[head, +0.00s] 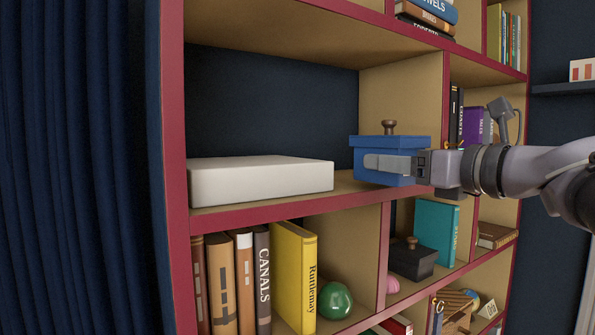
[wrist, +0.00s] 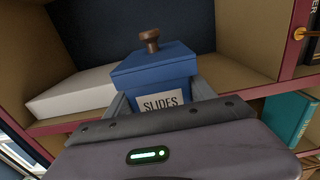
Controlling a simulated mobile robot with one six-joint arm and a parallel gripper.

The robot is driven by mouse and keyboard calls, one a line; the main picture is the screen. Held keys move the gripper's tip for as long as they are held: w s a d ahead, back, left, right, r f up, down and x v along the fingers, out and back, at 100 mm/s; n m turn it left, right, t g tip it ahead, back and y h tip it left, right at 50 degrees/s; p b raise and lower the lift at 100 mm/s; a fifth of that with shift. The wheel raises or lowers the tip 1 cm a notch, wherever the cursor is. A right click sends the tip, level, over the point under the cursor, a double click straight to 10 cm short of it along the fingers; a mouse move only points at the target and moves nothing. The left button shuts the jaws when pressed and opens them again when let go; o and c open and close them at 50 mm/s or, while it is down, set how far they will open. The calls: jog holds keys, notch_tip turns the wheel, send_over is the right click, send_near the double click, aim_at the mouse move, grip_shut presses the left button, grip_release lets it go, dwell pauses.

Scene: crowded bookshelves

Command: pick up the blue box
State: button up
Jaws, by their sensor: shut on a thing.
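The blue box (head: 390,152) has a lid with a dark brown knob and is in the middle shelf compartment, near its right side. In the wrist view the blue box (wrist: 155,75) shows a white label reading "SLIDES" on its front. My gripper (head: 385,164) reaches in from the right, with a finger along the box's near side. In the wrist view my gripper (wrist: 155,98) has a grey finger on each side of the box and is shut on it. I cannot tell whether the box's bottom touches the shelf.
A white slab-like box (head: 262,180) lies left of the blue box in the same compartment; it also shows in the wrist view (wrist: 75,95). Books, a green ball (head: 335,301) and a black box (head: 412,260) fill the shelf below. The space above the white box is clear.

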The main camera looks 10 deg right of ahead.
jog(key=v, duration=0.7)
jog(key=shift+b, duration=0.45)
jog(key=shift+r, duration=0.1)
